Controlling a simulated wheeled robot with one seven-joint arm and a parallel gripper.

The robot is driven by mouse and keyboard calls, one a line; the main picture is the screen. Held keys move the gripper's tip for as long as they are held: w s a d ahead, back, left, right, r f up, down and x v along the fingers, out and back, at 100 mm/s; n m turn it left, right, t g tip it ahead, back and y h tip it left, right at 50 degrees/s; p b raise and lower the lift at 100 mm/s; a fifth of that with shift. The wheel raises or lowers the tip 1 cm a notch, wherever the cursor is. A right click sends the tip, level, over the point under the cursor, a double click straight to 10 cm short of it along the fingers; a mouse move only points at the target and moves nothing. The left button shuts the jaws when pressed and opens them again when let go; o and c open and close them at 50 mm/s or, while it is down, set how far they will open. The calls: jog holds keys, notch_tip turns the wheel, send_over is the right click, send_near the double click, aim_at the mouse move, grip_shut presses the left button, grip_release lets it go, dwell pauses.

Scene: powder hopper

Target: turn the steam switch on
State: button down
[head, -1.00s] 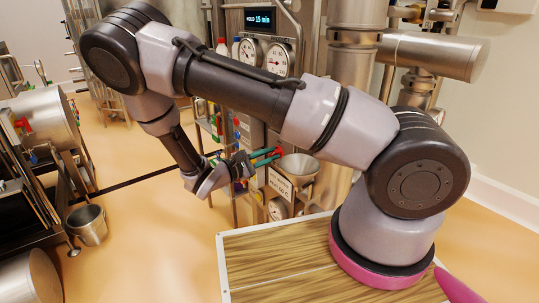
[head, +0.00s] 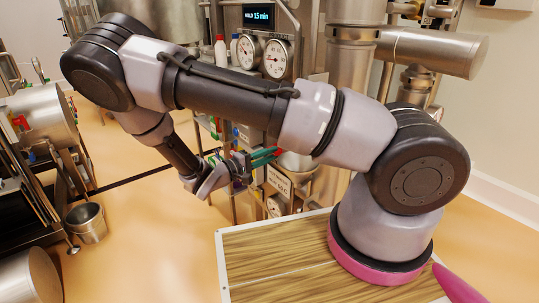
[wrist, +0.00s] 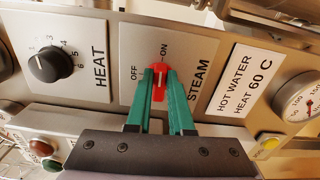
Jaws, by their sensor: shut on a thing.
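The steam switch is a red knob (wrist: 159,80) on a pale plate marked STEAM (wrist: 198,81), in the middle of the wrist view. Its long side stands nearly upright in the picture. The ON label is just above its top end and the OFF label is to its left. My gripper (wrist: 163,76) is shut on the knob, one green finger on each side. In the head view my gripper (head: 264,157) reaches the panel from the left, and the knob itself is too small and hidden to make out.
Left of the switch in the wrist view is a black HEAT dial (wrist: 48,64). To the right are a HOT WATER label (wrist: 243,80) and a gauge (wrist: 299,103). Red and green buttons (wrist: 41,148) sit lower left.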

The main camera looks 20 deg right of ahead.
jog(key=shift+f+m, duration=0.1)
jog(key=shift+m, duration=0.2)
dwell(0.4)
jog(key=c, duration=0.8)
grip_release()
jog(key=v, duration=1)
jog(key=shift+s+a, duration=0.15)
jog(key=shift+a, duration=0.25)
